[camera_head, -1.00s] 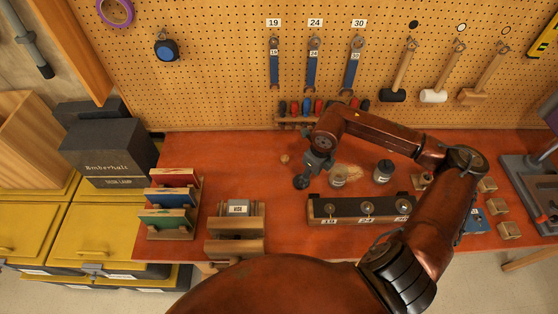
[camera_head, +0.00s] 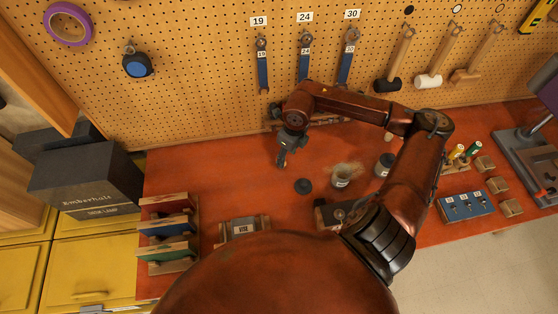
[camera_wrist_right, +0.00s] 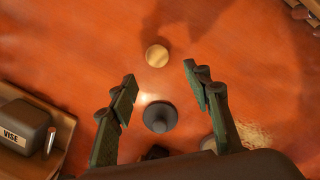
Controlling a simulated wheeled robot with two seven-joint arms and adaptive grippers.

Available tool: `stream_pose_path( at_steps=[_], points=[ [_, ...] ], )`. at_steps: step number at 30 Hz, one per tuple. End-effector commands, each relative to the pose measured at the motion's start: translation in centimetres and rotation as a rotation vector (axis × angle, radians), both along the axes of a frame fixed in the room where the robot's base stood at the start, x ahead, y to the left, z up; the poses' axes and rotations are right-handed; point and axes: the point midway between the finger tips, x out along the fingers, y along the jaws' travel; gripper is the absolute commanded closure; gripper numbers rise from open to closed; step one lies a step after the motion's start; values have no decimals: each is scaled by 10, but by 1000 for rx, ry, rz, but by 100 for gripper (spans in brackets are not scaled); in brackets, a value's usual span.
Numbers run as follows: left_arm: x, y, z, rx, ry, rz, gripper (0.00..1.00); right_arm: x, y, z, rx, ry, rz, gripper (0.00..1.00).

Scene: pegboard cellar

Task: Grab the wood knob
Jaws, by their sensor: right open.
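The wood knob (camera_wrist_right: 157,55) is a small, round, pale tan disc on the red bench top in the right wrist view. It lies a little beyond the fingertips, roughly between their lines. My right gripper (camera_wrist_right: 158,92) is open and empty, with its two green-padded fingers spread apart. In the head view the right gripper (camera_head: 282,160) points down over the bench and hides the wood knob. A dark knob (camera_wrist_right: 160,117) stands between the fingers in the wrist picture; it also shows in the head view (camera_head: 303,186), in front of the gripper. My left gripper is not in view.
A jar (camera_head: 340,176) beside a sawdust pile (camera_head: 350,167) and a dark jar (camera_head: 384,164) stand right of the gripper. The vise block (camera_head: 243,229) is at front left. The pegboard (camera_head: 200,90) rises behind.

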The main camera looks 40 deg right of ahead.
Motion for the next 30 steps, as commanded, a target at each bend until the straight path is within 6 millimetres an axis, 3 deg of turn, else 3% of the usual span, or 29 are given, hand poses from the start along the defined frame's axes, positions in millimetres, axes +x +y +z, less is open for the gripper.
stream_pose_path(
  at_steps=[8,15,23,30],
  points=[
    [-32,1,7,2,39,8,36,14,7,-31,4,0,10,55],
    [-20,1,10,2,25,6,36,18,6,-58,1,-2,9,55],
    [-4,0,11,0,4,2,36,18,5,-60,1,-2,8,56],
    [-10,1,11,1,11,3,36,17,5,-60,0,-2,7,72]
  ],
)
